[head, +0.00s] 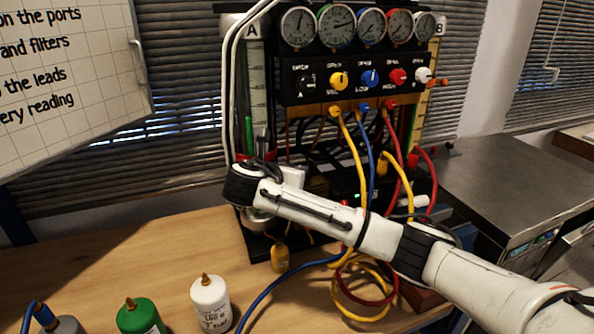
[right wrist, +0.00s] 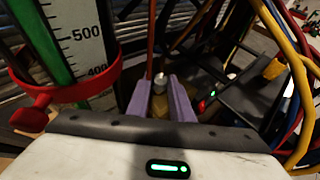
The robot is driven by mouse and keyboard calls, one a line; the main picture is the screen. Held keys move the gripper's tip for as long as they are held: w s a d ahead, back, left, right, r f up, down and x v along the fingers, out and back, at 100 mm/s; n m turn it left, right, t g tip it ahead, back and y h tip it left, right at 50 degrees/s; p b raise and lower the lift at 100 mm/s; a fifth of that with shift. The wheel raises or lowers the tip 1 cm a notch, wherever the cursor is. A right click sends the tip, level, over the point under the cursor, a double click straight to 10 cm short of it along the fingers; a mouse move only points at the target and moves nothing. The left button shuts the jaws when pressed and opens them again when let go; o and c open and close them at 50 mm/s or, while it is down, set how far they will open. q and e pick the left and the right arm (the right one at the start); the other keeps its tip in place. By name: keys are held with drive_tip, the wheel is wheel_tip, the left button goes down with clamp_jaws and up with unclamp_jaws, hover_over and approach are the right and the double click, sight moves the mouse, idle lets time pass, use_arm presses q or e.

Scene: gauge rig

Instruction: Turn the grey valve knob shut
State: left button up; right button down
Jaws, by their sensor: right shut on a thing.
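A small grey knob (right wrist: 160,80) shows in the right wrist view, low on the rig beside the graduated tube. The purple fingers of my right gripper (right wrist: 161,89) are shut on it, one on each side. Much of the knob is hidden between the fingers, so I cannot tell how far it is turned. In the head view my right arm reaches in from the right to the lower left of the gauge rig (head: 291,94). There its wrist hides the knob, and the fingertips are not clear. My left gripper is not in view.
A graduated tube (right wrist: 86,44) with a red ring (right wrist: 104,83) stands close left of the fingers. Yellow, blue and red hoses (head: 360,150) hang at the rig's right. Bottles, one green (head: 138,316) and one white (head: 210,302), stand on the wooden bench (head: 110,275).

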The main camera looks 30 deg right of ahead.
drive_tip(key=shift+w+a+m+g+h, duration=0.1)
drive_tip(key=shift+m+g+h, duration=0.2)
drive_tip(key=shift+m+g, duration=0.35)
drive_tip(key=shift+g, duration=0.25)
drive_tip(key=c, duration=1.6)
unclamp_jaws()
drive_tip(key=shift+o, duration=0.2)
drive_tip(key=v, duration=1)
drive_tip(key=shift+a, duration=0.15)
